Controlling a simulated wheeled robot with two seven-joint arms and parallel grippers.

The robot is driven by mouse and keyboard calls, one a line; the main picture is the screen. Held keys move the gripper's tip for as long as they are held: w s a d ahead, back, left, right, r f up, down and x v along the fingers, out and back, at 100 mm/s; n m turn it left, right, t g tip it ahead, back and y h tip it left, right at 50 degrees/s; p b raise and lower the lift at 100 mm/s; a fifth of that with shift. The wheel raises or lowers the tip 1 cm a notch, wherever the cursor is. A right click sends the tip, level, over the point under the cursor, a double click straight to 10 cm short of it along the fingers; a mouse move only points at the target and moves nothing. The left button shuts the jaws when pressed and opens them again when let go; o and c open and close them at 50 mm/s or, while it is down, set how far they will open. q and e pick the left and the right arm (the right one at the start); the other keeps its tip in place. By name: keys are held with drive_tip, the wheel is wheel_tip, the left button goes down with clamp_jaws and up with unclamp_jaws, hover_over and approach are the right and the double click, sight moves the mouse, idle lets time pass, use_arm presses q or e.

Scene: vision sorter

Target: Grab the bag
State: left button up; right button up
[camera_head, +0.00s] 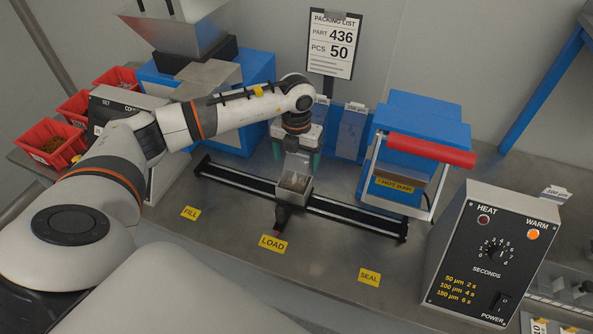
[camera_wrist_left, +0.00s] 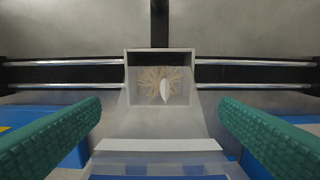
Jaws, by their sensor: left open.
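My left gripper (camera_head: 296,153) reaches down behind the carriage on the rail. Its green fingers are open and wide apart, and they also show in the left wrist view (camera_wrist_left: 160,106). In that view a clear sheet with a white top strip (camera_wrist_left: 157,144), which looks like the bag, lies low between the fingers, with a gap on each side. In the head view the gripper largely hides that spot. An open metal box (camera_head: 294,184) sits on the carriage just in front; the wrist view shows a white sliver and a brownish pattern inside it (camera_wrist_left: 160,80). My right gripper is not in view.
A black rail (camera_head: 345,212) crosses the bench. Blue holders (camera_head: 352,130) stand behind the gripper. The blue sealer with its red handle (camera_head: 430,150) and the heat control box (camera_head: 488,255) are at right. Red bins (camera_head: 52,142) stand at left.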

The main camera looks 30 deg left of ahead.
use_arm(q)
drive_tip(key=shift+f, duration=0.55)
drive_tip(key=c, duration=1.4)
